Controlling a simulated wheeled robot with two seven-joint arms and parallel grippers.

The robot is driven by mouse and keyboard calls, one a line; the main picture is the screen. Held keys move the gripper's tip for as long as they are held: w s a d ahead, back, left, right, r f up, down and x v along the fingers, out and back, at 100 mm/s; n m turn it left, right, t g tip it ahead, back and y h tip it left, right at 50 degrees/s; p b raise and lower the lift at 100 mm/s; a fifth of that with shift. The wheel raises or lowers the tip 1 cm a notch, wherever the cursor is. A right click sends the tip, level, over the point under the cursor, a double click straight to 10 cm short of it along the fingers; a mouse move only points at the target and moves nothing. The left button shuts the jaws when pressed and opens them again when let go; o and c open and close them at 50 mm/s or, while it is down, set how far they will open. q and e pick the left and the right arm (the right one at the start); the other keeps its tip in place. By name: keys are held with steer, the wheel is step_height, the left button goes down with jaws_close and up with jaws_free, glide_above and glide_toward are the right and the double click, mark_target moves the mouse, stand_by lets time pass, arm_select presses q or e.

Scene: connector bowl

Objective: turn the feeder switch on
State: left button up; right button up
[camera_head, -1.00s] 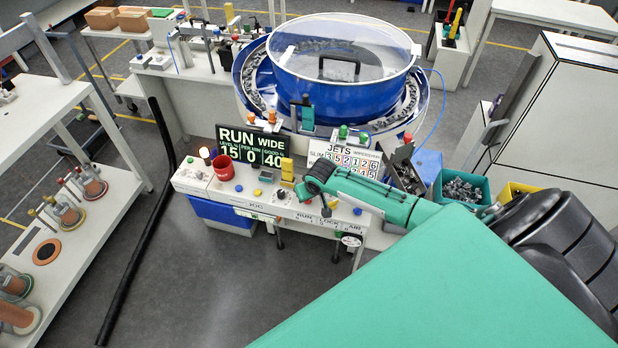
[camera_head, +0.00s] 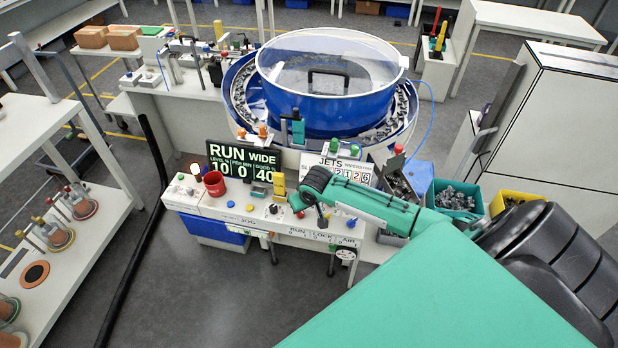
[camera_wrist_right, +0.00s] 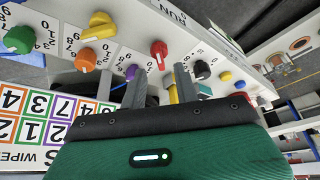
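The control console (camera_head: 222,207) stands in front of the blue bowl feeder (camera_head: 330,100). Its front edge carries a RUN label, which also shows upside down in the right wrist view. A red knob (camera_wrist_right: 158,54) sits nearest that label, with a black knob (camera_wrist_right: 202,69) to its right. I cannot tell for sure which one is the feeder switch. My right gripper (camera_wrist_right: 160,82) is above the console with its fingers apart and nothing seen held between them. The red knob shows just beyond the fingertips; contact cannot be told. My left gripper is not in view.
Orange (camera_wrist_right: 85,61), yellow (camera_wrist_right: 99,26) and green (camera_wrist_right: 19,40) knobs lie left of my fingers. A teal bin (camera_head: 457,197) of parts is at right.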

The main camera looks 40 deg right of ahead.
steer(key=b+v, duration=0.2)
steer(key=v, duration=0.8)
steer(key=shift+r, duration=0.25)
